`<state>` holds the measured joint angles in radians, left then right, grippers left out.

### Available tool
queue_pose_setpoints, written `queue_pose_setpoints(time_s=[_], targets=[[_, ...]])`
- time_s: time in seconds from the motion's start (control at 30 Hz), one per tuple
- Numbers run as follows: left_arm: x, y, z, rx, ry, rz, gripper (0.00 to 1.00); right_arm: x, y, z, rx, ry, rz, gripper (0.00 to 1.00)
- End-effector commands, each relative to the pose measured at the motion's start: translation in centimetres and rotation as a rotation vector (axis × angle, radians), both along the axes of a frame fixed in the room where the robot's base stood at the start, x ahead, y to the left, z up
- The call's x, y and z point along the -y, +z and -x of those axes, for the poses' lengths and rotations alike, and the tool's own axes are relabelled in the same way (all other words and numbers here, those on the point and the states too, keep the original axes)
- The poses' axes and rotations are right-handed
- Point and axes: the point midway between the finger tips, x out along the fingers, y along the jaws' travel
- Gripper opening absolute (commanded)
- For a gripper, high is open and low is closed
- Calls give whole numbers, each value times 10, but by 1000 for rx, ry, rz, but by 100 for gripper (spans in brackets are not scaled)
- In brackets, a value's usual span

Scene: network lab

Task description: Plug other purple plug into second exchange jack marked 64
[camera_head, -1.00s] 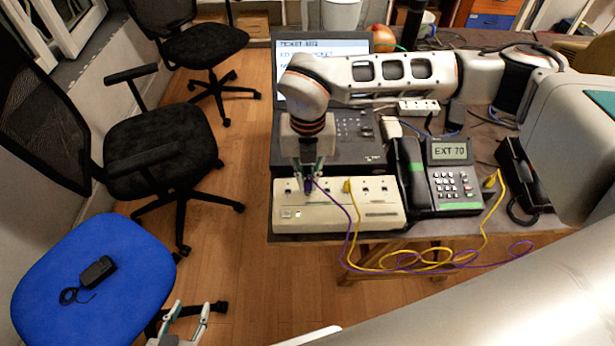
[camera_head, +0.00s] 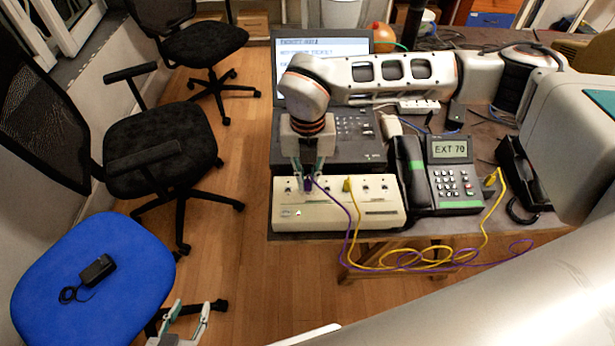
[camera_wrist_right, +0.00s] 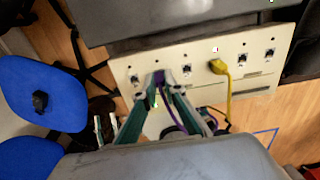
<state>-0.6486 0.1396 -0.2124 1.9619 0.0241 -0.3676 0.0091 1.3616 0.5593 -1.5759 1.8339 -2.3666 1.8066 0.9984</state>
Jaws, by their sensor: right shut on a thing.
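The beige exchange box (camera_head: 338,204) stands at the table's front edge with a row of jacks along its top. My right gripper (camera_head: 308,182) points down at its left part and is shut on the purple plug (camera_wrist_right: 158,78). In the right wrist view the plug sits at the second jack from the left, between the fingers (camera_wrist_right: 163,88); how deep it is seated is hidden. The jack labels are too small to read. A purple cable (camera_head: 348,215) runs from the plug. My left gripper (camera_head: 192,305) is open and empty at the bottom left, near the blue chair.
A yellow plug (camera_head: 347,185) is in a jack further right, its yellow cable (camera_head: 440,260) looping below the table edge. A desk phone (camera_head: 450,180) showing EXT 70 stands right of the exchange. A laptop (camera_head: 322,62) is behind. Blue (camera_head: 120,300) and black chairs (camera_head: 160,140) stand left.

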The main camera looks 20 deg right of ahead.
Motion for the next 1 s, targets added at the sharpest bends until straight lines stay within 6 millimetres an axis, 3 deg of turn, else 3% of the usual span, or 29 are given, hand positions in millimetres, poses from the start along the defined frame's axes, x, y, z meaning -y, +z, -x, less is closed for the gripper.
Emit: queue_pose_setpoints(time_s=[0.2,0.23,0.3,0.73,1.0], targets=[[0,-1,0,-1,0,0,40,0,-3,0,0,0,0,0],[0,-1,0,-1,0,0,40,0,-3,0,0,0,0,18],[0,-1,0,-1,0,0,40,0,-3,0,0,0,0,30],[-1,-1,1,-2,-1,-3,40,0,4,-1,2,1,0,30],[0,-1,1,-1,0,-1,40,0,53,-2,5,0,-1,30]])
